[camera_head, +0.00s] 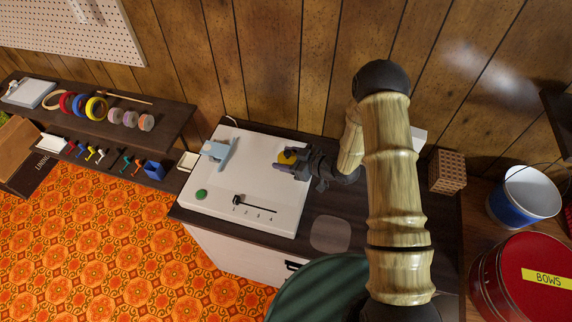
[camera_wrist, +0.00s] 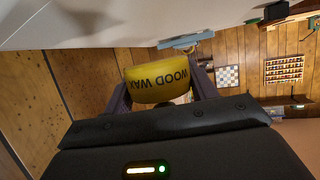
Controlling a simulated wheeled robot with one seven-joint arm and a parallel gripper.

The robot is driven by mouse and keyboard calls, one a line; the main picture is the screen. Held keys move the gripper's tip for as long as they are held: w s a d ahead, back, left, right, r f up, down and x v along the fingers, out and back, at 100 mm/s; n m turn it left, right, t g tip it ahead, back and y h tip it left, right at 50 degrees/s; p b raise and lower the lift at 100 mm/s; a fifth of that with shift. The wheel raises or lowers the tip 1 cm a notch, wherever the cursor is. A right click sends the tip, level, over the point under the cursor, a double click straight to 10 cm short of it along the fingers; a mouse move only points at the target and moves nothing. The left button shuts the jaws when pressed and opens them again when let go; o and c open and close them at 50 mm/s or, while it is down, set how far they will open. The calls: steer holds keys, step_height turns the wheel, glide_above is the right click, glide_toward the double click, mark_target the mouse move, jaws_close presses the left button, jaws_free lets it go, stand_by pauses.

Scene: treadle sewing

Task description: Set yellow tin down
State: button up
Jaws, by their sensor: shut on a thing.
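The yellow tin (camera_head: 286,157) is in my gripper (camera_head: 289,166), over the right part of a white panel (camera_head: 240,187) on the dark bench. In the wrist view, the tin (camera_wrist: 157,82) sits between both fingers of my gripper (camera_wrist: 160,88), with its "WOOD WAX" lettering upside down. My gripper is shut on the tin. The white panel (camera_wrist: 90,18) fills the upper left of the wrist view. I cannot tell whether the tin touches it. My fingers partly hide the tin in the head view.
The panel bears a grey-blue clamp (camera_head: 216,150), a green button (camera_head: 201,194) and a numbered slider (camera_head: 254,203). A pale rounded pad (camera_head: 330,234) lies on the bench (camera_head: 357,251), in front of my gripper. A perforated block (camera_head: 447,171) stands right. A shelf with tape rolls (camera_head: 97,108) is left.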

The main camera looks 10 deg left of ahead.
steer(key=shift+f+p, duration=0.45)
steer(key=shift+f, duration=1.6)
steer(key=shift+f, duration=0.15)
steer(key=o, duration=1)
steer(key=shift+o, duration=0.2)
